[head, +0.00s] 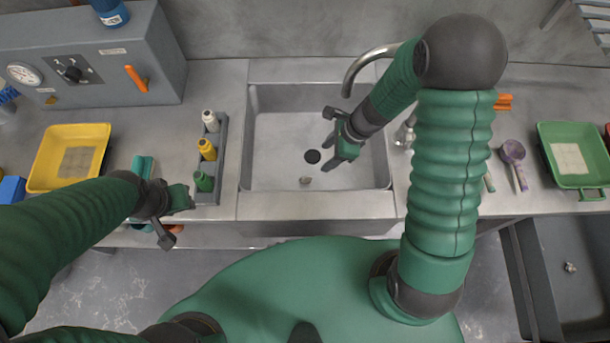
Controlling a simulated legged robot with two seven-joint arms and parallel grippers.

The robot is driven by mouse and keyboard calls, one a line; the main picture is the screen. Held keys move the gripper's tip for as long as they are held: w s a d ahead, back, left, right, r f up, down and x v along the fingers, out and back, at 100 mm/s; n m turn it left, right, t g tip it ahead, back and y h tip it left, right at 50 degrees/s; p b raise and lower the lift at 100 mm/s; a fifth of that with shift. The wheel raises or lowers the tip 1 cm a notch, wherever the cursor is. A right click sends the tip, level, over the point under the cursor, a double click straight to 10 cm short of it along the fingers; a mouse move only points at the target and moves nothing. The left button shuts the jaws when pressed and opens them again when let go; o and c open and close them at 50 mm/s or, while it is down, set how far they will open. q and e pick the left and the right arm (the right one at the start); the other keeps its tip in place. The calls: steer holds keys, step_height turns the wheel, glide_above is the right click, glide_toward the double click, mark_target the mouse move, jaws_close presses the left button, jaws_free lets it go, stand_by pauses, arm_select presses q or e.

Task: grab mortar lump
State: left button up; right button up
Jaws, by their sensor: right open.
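A small brownish lump (305,180), which looks like the mortar lump, lies on the floor of the steel sink (270,165) near its front wall, just in front of the dark drain (312,156). My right gripper (329,139) is over the sink, open and empty, its fingers apart. In the picture it is above and right of the lump, not touching it. My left gripper (180,218) is at the counter's front edge, left of the sink, with its fingers spread and nothing visible between them. A small greyish piece (570,267) lies in the dark tub (545,290) at the lower right; I cannot tell what it is.
A curved faucet (365,62) stands behind the sink. A grey rack (212,165) with several small bottles stands left of the sink. A yellow tray (95,135) is farther left, below a grey control box (100,65). A purple scoop (513,155) and a green tray (548,135) are at right.

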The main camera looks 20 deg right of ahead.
steer(key=s+b+x, duration=0.1)
steer(key=x, duration=0.3)
steer(key=b, duration=0.2)
glide_above(307, 178)
steer(key=d, duration=0.3)
steer(key=f, duration=0.7)
steer(key=shift+w+a, duration=0.1)
steer(key=shift+a, duration=0.1)
steer(key=f, duration=0.1)
steer(key=a+f+b, duration=0.1)
steer(key=f, duration=0.1)
steer(key=a+f, duration=0.1)
steer(key=shift+s+a+f, duration=0.15)
steer(key=shift+s+a, duration=0.05)
steer(key=shift+s, duration=0.05)
steer(key=shift+w+a+f, duration=0.1)
steer(key=shift+a+f, duration=0.05)
steer(key=shift+f, duration=0.15)
steer(key=shift+d, duration=0.2)
steer(key=c, duration=0.4)
steer(key=shift+a, duration=0.1)
jaws_close()
